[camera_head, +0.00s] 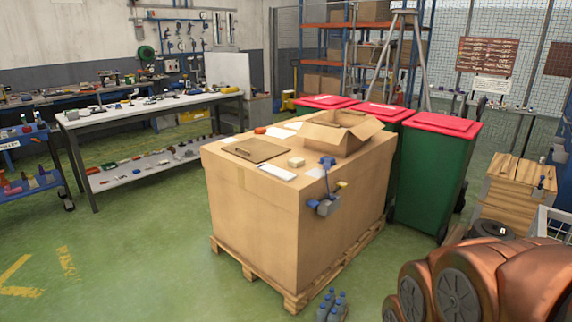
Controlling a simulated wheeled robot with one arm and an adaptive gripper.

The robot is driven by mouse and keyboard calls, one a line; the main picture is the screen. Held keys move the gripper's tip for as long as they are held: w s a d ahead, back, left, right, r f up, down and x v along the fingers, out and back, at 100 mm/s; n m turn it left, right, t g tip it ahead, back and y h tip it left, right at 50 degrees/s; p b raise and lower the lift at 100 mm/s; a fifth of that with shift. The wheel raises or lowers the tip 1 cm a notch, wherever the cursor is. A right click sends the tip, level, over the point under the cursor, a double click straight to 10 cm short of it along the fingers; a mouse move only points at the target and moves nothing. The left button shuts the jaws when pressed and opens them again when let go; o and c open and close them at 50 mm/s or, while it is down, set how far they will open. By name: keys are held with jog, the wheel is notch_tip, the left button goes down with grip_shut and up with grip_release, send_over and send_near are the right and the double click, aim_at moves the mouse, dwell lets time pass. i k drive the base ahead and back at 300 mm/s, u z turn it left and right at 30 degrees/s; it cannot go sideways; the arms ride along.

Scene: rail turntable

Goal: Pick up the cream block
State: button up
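A small cream block (296,162) sits on top of a large cardboard box (250,205), near the middle of its top face. It lies between a brown clipboard (254,150) on its left and an open carton (342,132) behind it to the right. A white flat item (277,172) lies just in front of it to the left. Nothing covers the block. My gripper is not in view; copper-coloured parts at the bottom right look like my arm.
The large box stands on a wooden pallet (293,300). A blue and grey tool (326,206) hangs at its right front edge. Small bottles (332,306) stand on the floor in front. Green bins with red lids (430,175) stand behind right. Floor at left is clear.

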aim_at(296, 162)
jog(key=u, duration=0.65)
jog(key=i, duration=3.15)
jog(key=z, duration=0.85)
